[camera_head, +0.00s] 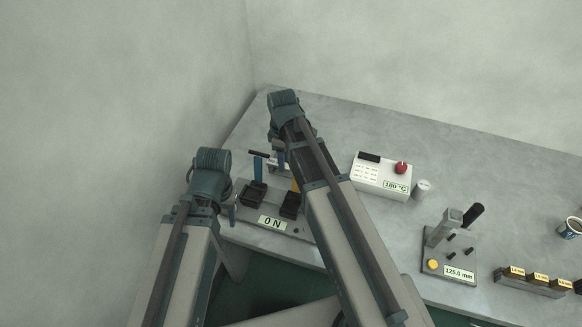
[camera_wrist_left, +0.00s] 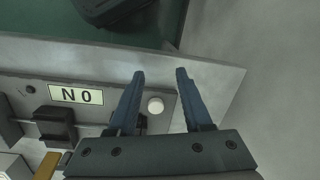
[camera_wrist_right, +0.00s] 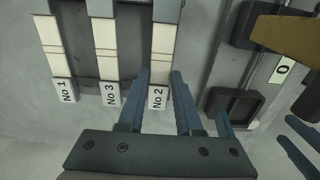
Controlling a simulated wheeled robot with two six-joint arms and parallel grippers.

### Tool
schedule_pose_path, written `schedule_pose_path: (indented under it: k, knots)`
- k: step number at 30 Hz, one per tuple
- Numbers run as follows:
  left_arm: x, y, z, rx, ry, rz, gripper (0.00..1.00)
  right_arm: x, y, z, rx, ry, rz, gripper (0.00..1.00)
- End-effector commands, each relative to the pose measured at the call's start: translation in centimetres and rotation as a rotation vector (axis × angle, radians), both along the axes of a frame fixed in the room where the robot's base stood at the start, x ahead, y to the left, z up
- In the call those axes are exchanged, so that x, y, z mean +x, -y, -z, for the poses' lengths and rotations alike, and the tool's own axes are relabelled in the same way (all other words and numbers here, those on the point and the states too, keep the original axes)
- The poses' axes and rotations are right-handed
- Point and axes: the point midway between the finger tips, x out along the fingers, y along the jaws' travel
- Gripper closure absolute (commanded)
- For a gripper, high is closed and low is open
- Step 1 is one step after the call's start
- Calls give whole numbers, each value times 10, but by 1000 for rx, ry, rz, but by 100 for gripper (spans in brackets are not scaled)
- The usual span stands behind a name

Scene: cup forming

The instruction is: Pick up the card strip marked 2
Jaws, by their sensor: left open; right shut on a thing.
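The card strip marked 2 (camera_wrist_right: 161,66) is a cream strip with a "No 2" tag, the rightmost of three strips in the right wrist view. My right gripper (camera_wrist_right: 157,78) is shut on it near the tag end, with a finger on either side. The strip's far end still lies at the dark rack (camera_wrist_right: 130,45); I cannot tell whether it is lifted. In the head view my right arm hides the strips. My left gripper (camera_wrist_left: 160,74) is open and empty above the front edge of the tester plate showing "0 N" (camera_wrist_left: 75,95), near its white button.
Strips tagged No 1 (camera_wrist_right: 54,50) and No 3 (camera_wrist_right: 107,50) lie left of strip 2. The tester's black clamps (camera_head: 252,193) stand close by.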

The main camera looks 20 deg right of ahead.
Motion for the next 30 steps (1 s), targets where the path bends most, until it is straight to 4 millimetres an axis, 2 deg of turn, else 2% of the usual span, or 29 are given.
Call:
schedule_pose_path:
  k: [10,16,23,30]
  knots:
    - [0,0,-1,0,0,0,50,0,0,-1,0,0,0,100]
    - [0,0,-9,0,0,0,50,0,0,-9,0,0,0,100]
    - [0,0,-36,0,0,0,50,0,0,-36,0,0,0,100]
    - [0,0,-74,0,0,0,50,0,0,-74,0,0,0,100]
